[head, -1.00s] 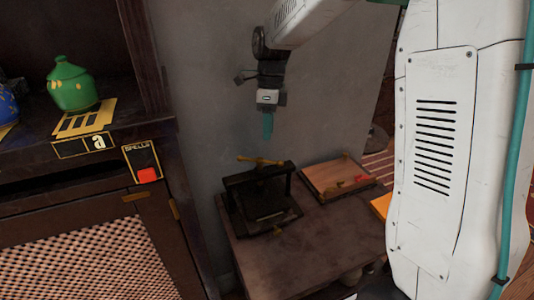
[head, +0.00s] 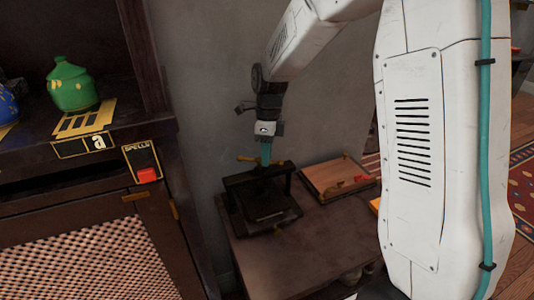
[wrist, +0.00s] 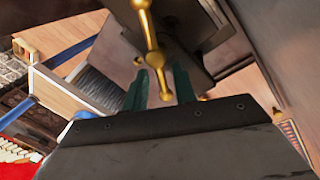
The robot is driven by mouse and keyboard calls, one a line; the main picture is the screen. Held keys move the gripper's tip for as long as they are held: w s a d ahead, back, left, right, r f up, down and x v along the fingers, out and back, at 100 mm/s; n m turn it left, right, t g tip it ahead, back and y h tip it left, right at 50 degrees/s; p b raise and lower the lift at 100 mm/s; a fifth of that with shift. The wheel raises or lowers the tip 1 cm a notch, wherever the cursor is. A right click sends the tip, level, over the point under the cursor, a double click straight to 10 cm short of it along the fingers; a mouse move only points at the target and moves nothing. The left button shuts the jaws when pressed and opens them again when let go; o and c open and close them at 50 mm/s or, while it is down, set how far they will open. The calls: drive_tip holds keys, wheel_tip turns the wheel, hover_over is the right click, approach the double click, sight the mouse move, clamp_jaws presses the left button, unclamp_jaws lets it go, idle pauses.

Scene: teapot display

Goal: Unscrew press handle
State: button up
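The press (head: 262,205) is a dark frame standing on the small brown table. Its brass handle (head: 250,159) is a bar with rounded ends across the top. My gripper (head: 266,160) points down right at the handle, its teal fingers partly in front of it. In the wrist view the handle (wrist: 152,35) runs down between the two teal fingertips of my gripper (wrist: 160,82). The fingers are apart, with gaps visible beside the brass bar, so the gripper is open around it. Contact with the handle cannot be told.
A wooden tray (head: 340,178) with small brass and red pieces lies right of the press. A dark cabinet (head: 95,200) stands at left, with a green teapot (head: 71,85) and a red button (head: 147,175). The grey wall is close behind the press.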

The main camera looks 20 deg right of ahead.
clamp_jaws()
drive_tip(key=shift+w+n, duration=0.1)
drive_tip(key=shift+n, duration=0.2)
